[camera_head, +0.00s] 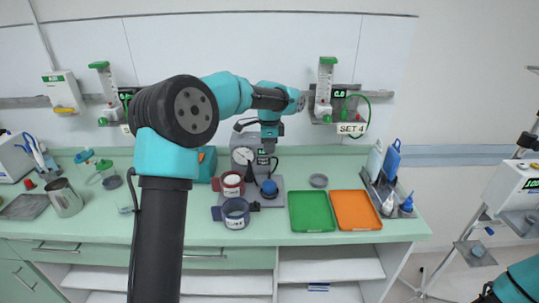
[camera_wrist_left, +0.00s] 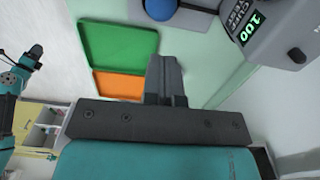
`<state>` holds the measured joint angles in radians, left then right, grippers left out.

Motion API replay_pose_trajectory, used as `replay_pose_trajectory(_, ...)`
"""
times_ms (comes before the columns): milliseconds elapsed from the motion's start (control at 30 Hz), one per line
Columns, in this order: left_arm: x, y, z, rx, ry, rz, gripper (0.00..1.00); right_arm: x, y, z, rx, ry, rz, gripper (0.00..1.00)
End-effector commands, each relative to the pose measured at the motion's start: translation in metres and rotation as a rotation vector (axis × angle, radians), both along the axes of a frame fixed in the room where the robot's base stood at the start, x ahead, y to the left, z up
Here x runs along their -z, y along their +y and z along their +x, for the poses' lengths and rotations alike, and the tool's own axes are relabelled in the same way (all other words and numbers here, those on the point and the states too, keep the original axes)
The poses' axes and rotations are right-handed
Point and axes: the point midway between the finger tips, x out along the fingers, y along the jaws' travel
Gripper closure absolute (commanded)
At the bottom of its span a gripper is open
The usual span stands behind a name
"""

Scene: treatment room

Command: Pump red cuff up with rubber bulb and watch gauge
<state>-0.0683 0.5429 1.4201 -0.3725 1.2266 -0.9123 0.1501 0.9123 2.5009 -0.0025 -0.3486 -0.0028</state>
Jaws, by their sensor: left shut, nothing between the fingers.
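The red cuff (camera_head: 228,184) stands on the counter, left of the grey gauge unit's base. The round blue rubber bulb (camera_head: 269,188) sits on that base; it also shows at the top of the left wrist view (camera_wrist_left: 160,8). The round white gauge dial (camera_head: 243,156) is on the unit's upper left, too small to read. A green display on the unit reads about 100 in the left wrist view (camera_wrist_left: 249,24). My left gripper (camera_head: 268,146) is shut and empty, above the unit and apart from the bulb; its fingers are together in its wrist view (camera_wrist_left: 165,82).
A blue cuff (camera_head: 235,213) stands in front of the red one. A green tray (camera_head: 312,212) and an orange tray (camera_head: 356,211) lie to the right, then a metal holder with bottles (camera_head: 390,186). Wall flowmeters hang behind.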

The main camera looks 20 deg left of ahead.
Motion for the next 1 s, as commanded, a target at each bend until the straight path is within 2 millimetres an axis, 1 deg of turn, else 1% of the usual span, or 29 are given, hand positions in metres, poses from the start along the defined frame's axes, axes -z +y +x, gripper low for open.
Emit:
replay_pose_trajectory(600,0.101,0.0,-0.001,-0.001,0.004,-0.001,1.0,0.0,0.0,0.0,0.0,0.0,0.0,0.57)
replay_pose_trajectory(700,0.114,0.0,-0.001,-0.001,0.003,0.0,1.0,0.0,0.0,0.0,0.0,0.0,0.0,0.57)
replay_pose_trajectory(800,0.122,0.0,0.0,0.0,0.001,0.0,1.0,0.0,0.0,0.0,0.0,0.0,0.0,0.57)
replay_pose_trajectory(1000,0.127,0.0,0.0,0.0,0.001,0.0,1.0,0.0,0.0,0.0,0.0,0.0,0.0,0.57)
